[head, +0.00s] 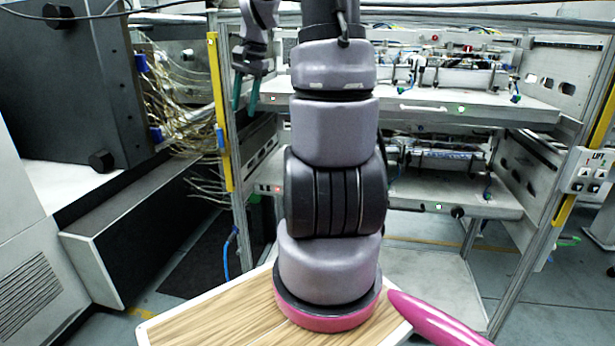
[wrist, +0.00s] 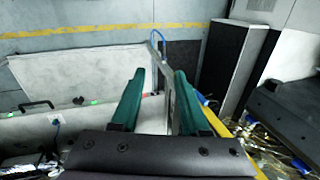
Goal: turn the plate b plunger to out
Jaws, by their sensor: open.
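A metal rack holds two plates that look like drawers, an upper plate (head: 490,106) and a lower plate (head: 400,197). I cannot read which is plate b. On the lower plate's front is a round black knob (head: 457,212), which may be a plunger; its setting is too small to tell. My gripper (head: 246,98) hangs at the rack's left side, fingers pointing down, apart from both plates. In the wrist view its green fingers (wrist: 159,76) are spread and empty. A plate front with a dark handle (wrist: 38,105) shows at left there. My arm hides part of the rack.
A yellow-edged post (head: 219,110) stands beside my gripper. Loose cables (head: 180,95) hang from a dark machine at left. A control box marked "LIFT" (head: 592,172) is on the right post.

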